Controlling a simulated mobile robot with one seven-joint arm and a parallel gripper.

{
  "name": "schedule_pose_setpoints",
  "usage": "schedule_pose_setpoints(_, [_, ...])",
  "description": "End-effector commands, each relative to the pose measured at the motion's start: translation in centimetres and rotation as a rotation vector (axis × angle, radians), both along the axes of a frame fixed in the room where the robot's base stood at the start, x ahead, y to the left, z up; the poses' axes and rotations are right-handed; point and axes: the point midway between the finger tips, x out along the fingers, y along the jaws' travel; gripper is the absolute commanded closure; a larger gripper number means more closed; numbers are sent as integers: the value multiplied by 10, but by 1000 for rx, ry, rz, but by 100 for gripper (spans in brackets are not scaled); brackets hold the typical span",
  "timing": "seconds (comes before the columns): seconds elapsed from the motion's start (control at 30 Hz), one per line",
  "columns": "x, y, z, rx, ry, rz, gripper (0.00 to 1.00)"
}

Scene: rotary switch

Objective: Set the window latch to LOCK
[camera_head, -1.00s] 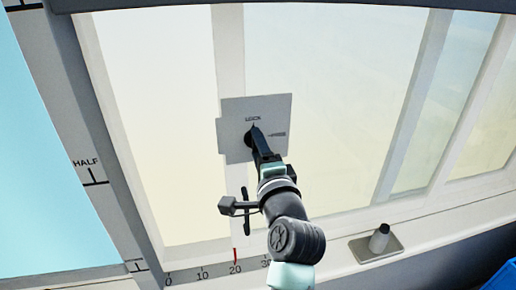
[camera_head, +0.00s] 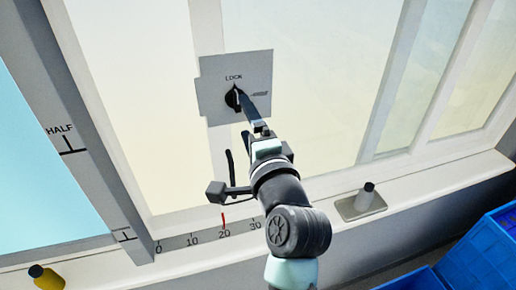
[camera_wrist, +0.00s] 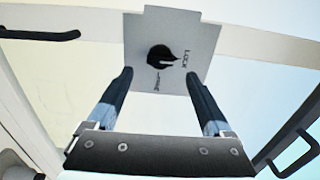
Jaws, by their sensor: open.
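The window latch is a round black knob (camera_head: 234,98) on a pale grey plate (camera_head: 215,85) fixed to the window's upright bar. The second label is too small to read. My gripper (camera_head: 256,106) is in front of the plate, just to the right of and below the knob in the head view. In the wrist view my gripper (camera_wrist: 160,76) is open, with its fingertips spread to either side below the knob and nothing between them.
A numbered scale (camera_head: 190,240) with a red mark runs along the sill.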

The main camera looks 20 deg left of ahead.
Motion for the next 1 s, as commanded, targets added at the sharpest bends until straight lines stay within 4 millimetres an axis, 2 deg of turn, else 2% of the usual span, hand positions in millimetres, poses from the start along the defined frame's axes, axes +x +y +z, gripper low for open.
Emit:
schedule_pose_setpoints(0.2, [-36, -25, -3, 1, 1, -3, 15])
schedule_pose_setpoints(0.4, [-56, -39, -2, 1, 1, -2, 15])
schedule_pose_setpoints(0.57, [-61, -41, -1, -1, 2, 0, 15])
schedule_pose_setpoints(1.0, [-61, -42, 2, -8, -11, -5, 15])
